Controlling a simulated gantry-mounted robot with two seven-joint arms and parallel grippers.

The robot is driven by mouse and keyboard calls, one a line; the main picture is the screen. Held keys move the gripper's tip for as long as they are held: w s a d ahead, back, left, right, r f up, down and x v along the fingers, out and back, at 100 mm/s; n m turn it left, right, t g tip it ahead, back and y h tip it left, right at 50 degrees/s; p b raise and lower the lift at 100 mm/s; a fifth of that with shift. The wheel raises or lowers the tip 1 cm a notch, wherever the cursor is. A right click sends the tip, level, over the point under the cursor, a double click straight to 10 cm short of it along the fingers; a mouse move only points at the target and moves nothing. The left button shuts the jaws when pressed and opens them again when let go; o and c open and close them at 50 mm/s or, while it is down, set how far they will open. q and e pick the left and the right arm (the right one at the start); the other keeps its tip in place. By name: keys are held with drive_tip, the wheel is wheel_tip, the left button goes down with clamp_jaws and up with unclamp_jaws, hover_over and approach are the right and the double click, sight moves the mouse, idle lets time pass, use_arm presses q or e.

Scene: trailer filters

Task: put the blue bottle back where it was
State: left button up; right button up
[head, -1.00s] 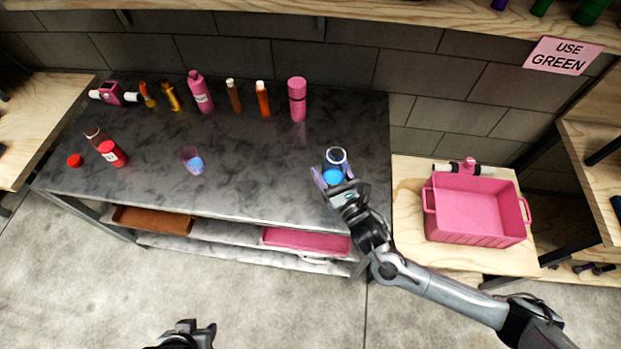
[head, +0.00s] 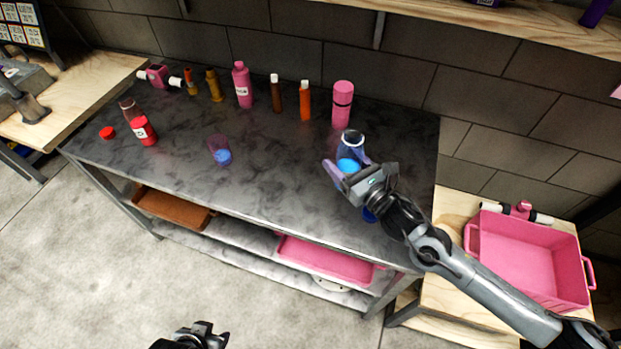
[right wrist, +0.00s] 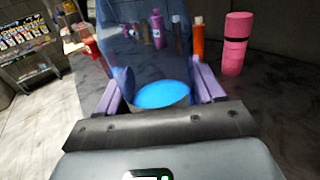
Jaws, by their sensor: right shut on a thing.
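The blue bottle (head: 351,147) is see-through with a pale rim and bright blue liquid inside. My right gripper (head: 352,172) is shut on it, over the right part of the dark worktop (head: 280,180). I cannot tell whether its base touches the top. A small blue round thing (head: 369,214) shows partly from under my right wrist. My left gripper (head: 203,334) is at the bottom edge, away from the table; its jaws are unclear.
A clear cup with blue liquid (head: 220,152) is at the worktop's middle. A red bottle (head: 144,131) and red cap (head: 107,133) are left. Several bottles line the back, with a pink flask (head: 342,103) nearest the blue bottle. A pink bin (head: 530,258) stands right.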

drive_tip(key=w+a+f+b, duration=0.1)
drive_tip(key=w+a+f, duration=0.1)
drive_tip(key=a+f, duration=0.1)
drive_tip(key=w+a+f+b, duration=0.1)
drive_tip(key=w+a+f, duration=0.1)
drive_tip(key=f, duration=0.1)
drive_tip(key=w+a+f+b, duration=0.1)
drive_tip(key=w+a+f, duration=0.1)
drive_tip(key=a+f, duration=0.1)
drive_tip(key=shift+a+f, duration=0.15)
drive_tip(key=shift+a, duration=0.15)
drive_tip(key=shift+f+b, duration=0.3)
drive_tip(key=shift+f, duration=0.05)
drive_tip(key=shift+f, duration=0.15)
drive_tip(key=o, duration=1.3)
drive_tip(key=shift+c, duration=0.2)
